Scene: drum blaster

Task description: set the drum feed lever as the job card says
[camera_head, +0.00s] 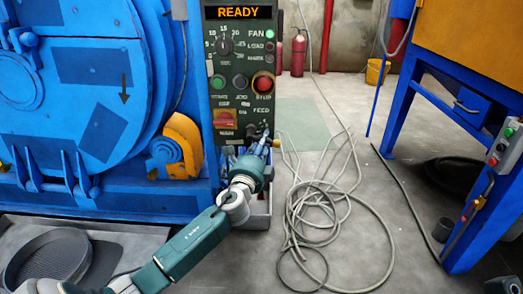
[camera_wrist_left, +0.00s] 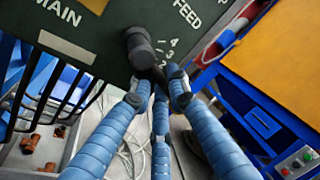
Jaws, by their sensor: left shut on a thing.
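The dark control panel (camera_head: 237,85) stands upright right of the blue drum machine, and its display (camera_head: 238,12) reads READY. The black feed lever (camera_wrist_left: 142,48) is below the FEED label in the left wrist view. It slants down and slightly right beside a scale where 4, 3 and 2 show; its exact setting I cannot tell. My left gripper (camera_head: 262,137) reaches the lower right of the panel. Its blue ribbed fingers (camera_wrist_left: 160,95) are shut around the lever's lower end, hiding it and the lower scale. I cannot make out a job card. My right gripper is not in view.
The red MAIN switch (camera_head: 226,120) sits left of the lever, with red stop button (camera_head: 263,83) above. A grey bin (camera_head: 258,216) with brownish pieces stands below the panel. A coiled hose (camera_head: 330,205) lies on the floor to the right, before a blue frame (camera_head: 400,95).

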